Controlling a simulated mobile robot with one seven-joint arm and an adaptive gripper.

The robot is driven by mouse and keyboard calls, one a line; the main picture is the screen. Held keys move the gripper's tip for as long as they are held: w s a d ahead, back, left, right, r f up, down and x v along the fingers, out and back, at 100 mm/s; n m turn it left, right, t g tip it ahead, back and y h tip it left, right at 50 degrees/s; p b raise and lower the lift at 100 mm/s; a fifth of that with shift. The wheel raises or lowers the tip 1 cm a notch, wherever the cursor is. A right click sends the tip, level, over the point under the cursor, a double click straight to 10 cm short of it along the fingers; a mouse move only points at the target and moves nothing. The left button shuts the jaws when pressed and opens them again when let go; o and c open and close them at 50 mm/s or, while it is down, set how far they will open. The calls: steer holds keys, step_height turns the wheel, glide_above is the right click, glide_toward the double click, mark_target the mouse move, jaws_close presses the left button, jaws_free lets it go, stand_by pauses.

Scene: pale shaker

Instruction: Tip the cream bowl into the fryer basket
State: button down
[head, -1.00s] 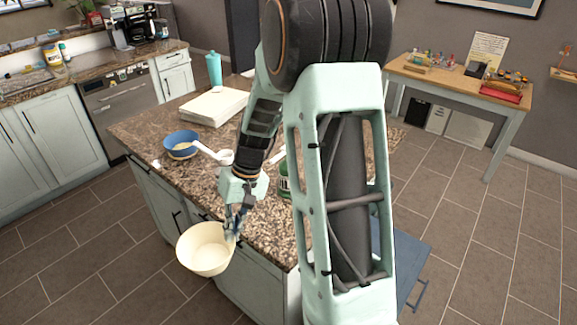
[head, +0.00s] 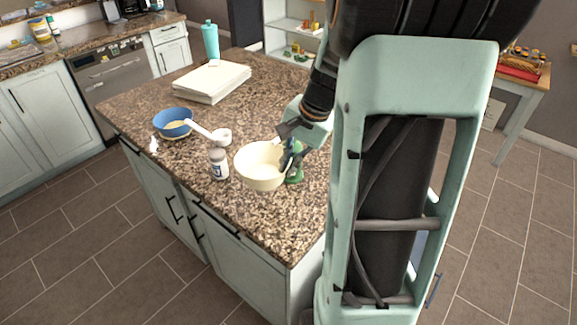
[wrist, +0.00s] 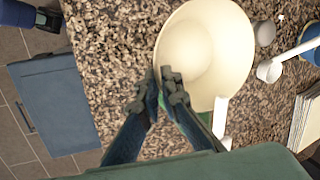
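The cream bowl (head: 262,166) is over the dark speckled island counter in the head view, roughly upright with its mouth facing up. It fills the upper middle of the wrist view (wrist: 208,52). I see only its plain pale inside and cannot make out any contents. My gripper (head: 287,158) is at the bowl's right side. In the wrist view my gripper's fingers (wrist: 168,90) are closed together at the bowl's rim. I cannot pick out the fryer basket in either view.
On the counter (head: 262,222) stand a white bottle (head: 218,165) left of the bowl, a green item (head: 295,175) partly behind it, a blue bowl (head: 172,121) with a white-handled utensil, a pale stack (head: 212,82) and a teal bottle (head: 211,42). The counter's front part is clear.

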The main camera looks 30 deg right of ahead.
steer(key=shift+f+b, duration=2.8)
steer(key=shift+f, duration=0.6)
steer(key=shift+f+b, duration=0.65)
stand_by(1.1)
steer(key=c, duration=2.1)
jaws_free()
steer(key=shift+o, duration=0.6)
steer(key=o, duration=0.5)
steer(key=shift+c, duration=0.2)
steer(key=shift+r, duration=0.1)
